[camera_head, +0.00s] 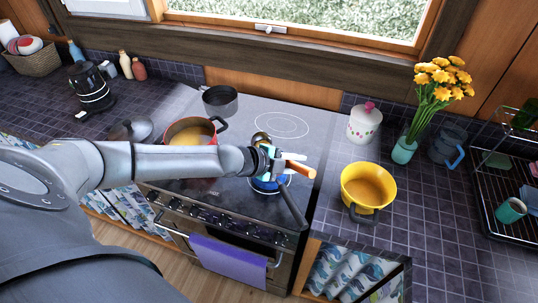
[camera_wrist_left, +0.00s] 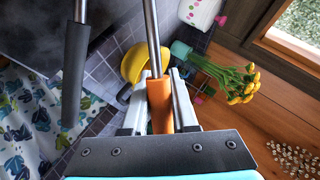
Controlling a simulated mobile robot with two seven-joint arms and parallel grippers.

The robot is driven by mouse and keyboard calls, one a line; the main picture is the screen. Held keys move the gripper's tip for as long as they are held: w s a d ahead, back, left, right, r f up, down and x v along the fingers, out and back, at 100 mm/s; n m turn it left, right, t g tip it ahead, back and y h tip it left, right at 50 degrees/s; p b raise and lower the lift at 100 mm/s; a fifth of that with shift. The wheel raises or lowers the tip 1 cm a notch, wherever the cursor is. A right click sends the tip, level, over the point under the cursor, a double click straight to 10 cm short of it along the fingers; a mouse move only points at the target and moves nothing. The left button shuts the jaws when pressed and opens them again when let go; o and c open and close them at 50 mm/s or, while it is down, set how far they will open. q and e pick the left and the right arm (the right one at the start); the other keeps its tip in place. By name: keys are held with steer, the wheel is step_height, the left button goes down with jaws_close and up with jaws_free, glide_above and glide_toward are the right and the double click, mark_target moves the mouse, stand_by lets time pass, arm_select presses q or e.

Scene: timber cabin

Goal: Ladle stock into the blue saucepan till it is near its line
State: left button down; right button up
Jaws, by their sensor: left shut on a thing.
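My left gripper (camera_head: 273,164) is shut on the orange handle (camera_head: 298,168) of the ladle, above the front right of the stove. The handle also shows between the fingers in the left wrist view (camera_wrist_left: 159,104). The ladle's round metal bowl (camera_head: 261,138) seems to show just behind the gripper; its contents cannot be told. The blue saucepan (camera_head: 266,186) is below the gripper and mostly hidden by it; its dark handle (camera_head: 292,206) points to the front. Its line and level are hidden. A red pot (camera_head: 178,128) holding yellow-orange liquid stands left, partly behind my arm. My right gripper is not in view.
A dark grey pot (camera_head: 220,102) stands at the stove's back left, with a lid (camera_head: 131,131) on the counter at left. A yellow pot (camera_head: 368,195), a lidded jar (camera_head: 364,125) and a flower vase (camera_head: 404,150) stand on the right counter. The back right burner is clear.

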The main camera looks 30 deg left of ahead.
arm_select(q)
steer(key=shift+d, duration=0.3)
steer(key=shift+f, duration=0.1)
steer(key=shift+d+f+p, duration=0.1)
steer(key=shift+d+p, duration=0.1)
steer(key=shift+p, duration=0.15)
steer(key=shift+f+y, duration=0.15)
steer(key=shift+y, duration=0.15)
steer(key=shift+d+f+m, duration=0.3)
steer(key=shift+s+a+f, duration=0.1)
steer(key=shift+a, duration=0.05)
stand_by(0.3)
